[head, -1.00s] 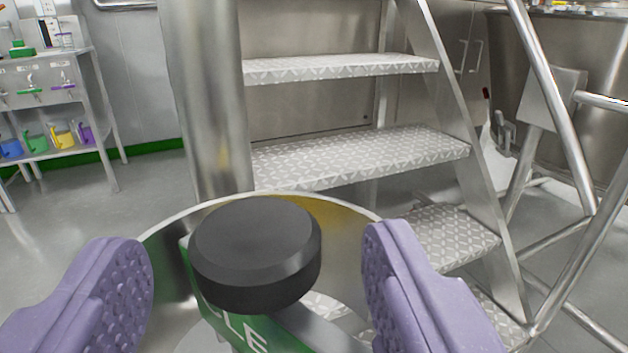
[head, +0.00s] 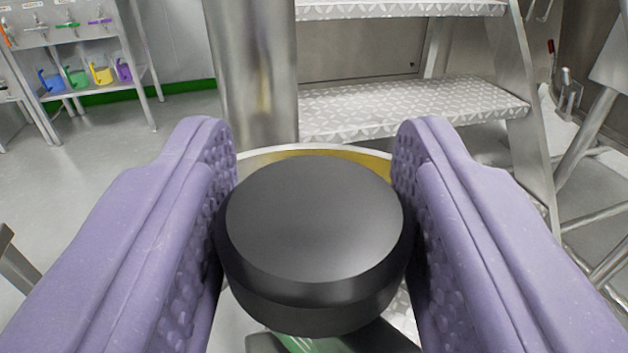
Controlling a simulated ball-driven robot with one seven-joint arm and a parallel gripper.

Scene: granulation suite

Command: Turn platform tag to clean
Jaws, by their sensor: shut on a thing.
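A thick round black knob (head: 314,225) fills the middle of the head view. My gripper (head: 314,200), with purple textured pads, is shut on it, one pad on the left side and one on the right. Below the knob a small piece of the green tag (head: 310,343) shows. The rest of the tag and its lettering are hidden by the knob and my pads. Behind the knob is the pale rim of a round plate or vessel with a yellow inside (head: 345,153).
Metal steps with patterned treads (head: 415,108) stand behind, beside a steel post (head: 250,70). Tubular rails (head: 590,150) stand at the right. A rack with coloured scoops or jugs (head: 85,75) is at the far left.

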